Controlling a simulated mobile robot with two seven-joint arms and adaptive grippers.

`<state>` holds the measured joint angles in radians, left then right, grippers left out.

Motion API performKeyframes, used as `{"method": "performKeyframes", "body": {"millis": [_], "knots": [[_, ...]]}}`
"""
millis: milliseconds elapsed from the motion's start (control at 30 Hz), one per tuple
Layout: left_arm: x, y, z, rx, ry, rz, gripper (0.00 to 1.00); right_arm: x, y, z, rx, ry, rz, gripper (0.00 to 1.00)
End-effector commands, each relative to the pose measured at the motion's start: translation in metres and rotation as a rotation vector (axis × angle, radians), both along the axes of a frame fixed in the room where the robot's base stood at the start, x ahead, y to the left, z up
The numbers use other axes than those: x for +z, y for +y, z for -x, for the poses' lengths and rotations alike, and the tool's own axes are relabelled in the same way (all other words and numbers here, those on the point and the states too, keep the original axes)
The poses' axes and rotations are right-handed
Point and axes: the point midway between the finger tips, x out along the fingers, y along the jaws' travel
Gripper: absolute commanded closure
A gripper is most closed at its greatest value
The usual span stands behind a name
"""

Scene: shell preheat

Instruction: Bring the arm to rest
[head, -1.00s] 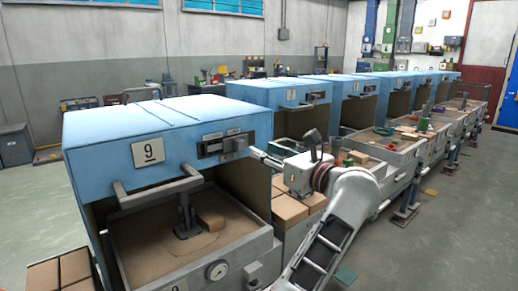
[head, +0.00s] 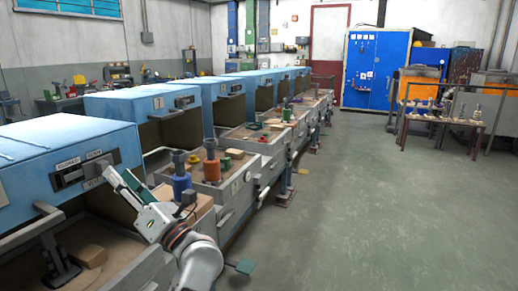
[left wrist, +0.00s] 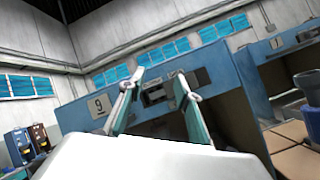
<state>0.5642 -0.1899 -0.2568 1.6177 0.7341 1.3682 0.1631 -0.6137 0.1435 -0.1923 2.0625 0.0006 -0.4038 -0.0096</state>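My left gripper (head: 113,178) is raised in front of the blue hood (head: 60,145) of the nearest station, beside its dark switch panel (head: 85,170). In the left wrist view my left gripper (left wrist: 155,88) has its two fingers spread apart with nothing between them. The panel (left wrist: 160,90) shows behind the fingers, by the number 9 plate (left wrist: 98,106). I cannot tell the exact gap from fingertips to panel. My right gripper is in neither view.
Below the arm are the station's handle bar (head: 32,228) and a brick-like block (head: 90,256) in its bed. A blue cylinder (head: 180,183) and an orange one (head: 211,167) stand on the neighbouring bench. The grey floor (head: 370,210) to the right is open.

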Motion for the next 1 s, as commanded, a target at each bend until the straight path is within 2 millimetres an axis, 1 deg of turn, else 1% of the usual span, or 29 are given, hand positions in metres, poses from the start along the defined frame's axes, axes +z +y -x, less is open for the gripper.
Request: {"method": "performKeyframes", "body": {"millis": [33,67,167,267,367,400,467,500,567,600,667,700,767,800,867,900,1000], "knots": [[-0.004,-0.006,0.006,0.007,0.074,-0.12,0.67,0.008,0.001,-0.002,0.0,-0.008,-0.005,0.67],[-0.009,-0.012,0.008,0.008,0.119,-0.194,0.67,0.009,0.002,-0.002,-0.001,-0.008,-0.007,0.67],[-0.029,-0.035,0.014,0.005,0.271,-0.436,0.67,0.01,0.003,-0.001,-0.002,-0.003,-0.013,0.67],[-0.062,-0.062,0.021,-0.009,0.433,-0.681,0.67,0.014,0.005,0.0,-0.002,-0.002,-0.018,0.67],[-0.106,-0.089,0.031,-0.037,0.597,-0.925,0.67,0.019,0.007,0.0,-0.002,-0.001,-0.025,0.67],[-0.127,-0.1,0.037,-0.052,0.663,-1.022,0.67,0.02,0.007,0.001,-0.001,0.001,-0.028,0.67],[-0.161,-0.114,0.048,-0.078,0.763,-1.169,0.67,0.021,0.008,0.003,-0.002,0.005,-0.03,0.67],[-0.186,-0.122,0.058,-0.099,0.829,-1.267,0.67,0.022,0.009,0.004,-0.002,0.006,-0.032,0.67],[-0.223,-0.132,0.075,-0.132,0.923,-1.408,0.67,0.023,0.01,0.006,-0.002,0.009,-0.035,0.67],[-0.247,-0.137,0.087,-0.155,0.982,-1.496,0.67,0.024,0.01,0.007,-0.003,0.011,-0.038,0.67],[-0.282,-0.142,0.109,-0.191,1.065,-1.627,0.67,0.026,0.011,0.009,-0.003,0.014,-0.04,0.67],[-0.306,-0.144,0.124,-0.219,1.118,-1.709,0.67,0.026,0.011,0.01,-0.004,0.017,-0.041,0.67],[-0.339,-0.145,0.15,-0.259,1.192,-1.832,0.67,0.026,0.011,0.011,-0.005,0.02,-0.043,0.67],[-0.36,-0.144,0.168,-0.288,1.24,-1.91,0.67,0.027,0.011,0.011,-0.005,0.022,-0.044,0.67],[-0.387,-0.141,0.195,-0.33,1.303,-2.021,0.67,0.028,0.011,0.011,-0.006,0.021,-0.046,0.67],[-0.404,-0.138,0.213,-0.357,1.341,-2.091,0.67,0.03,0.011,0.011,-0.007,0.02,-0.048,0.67],[-0.435,-0.13,0.252,-0.415,1.416,-2.232,0.67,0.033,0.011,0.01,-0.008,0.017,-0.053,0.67]]}}
